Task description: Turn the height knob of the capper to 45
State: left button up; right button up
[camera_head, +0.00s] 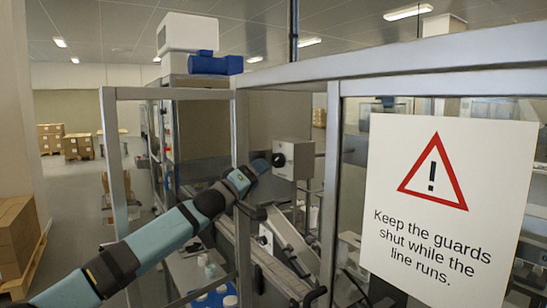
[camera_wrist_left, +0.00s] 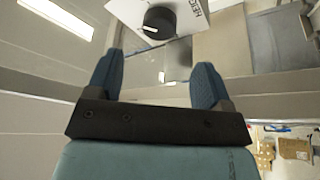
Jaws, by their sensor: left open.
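The height knob (camera_head: 279,160) is a round black dial on the face of a light grey box (camera_head: 299,153) beyond the guard frame. In the left wrist view the knob (camera_wrist_left: 159,22) shows a white pointer mark on its rim, towards the lower left. Part of a dark label shows beside it; no scale number can be read. My left gripper (camera_head: 264,165) reaches through the guard opening, close to the knob. In the wrist view its two blue fingers (camera_wrist_left: 157,72) are apart with nothing between them. The knob lies beyond the fingertips, clear of both. My right gripper is out of view.
Grey guard posts (camera_head: 241,190) stand close around my left arm. A guard panel with a warning sign (camera_head: 440,210) closes off the right. Conveyor rails (camera_head: 262,255) and white-capped bottles (camera_head: 211,271) lie below the arm. Cardboard boxes (camera_head: 16,235) stand at the left.

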aim_at(276, 162)
pick_arm(q)
jog(key=p+x, duration=0.2)
jog(key=x, duration=0.4)
jog(key=shift+d+r, duration=0.1)
jog(key=shift+r, duration=0.1)
jog(key=shift+w+d, duration=0.45)
jog(key=shift+w, duration=0.25)
jog(key=c, duration=0.9)
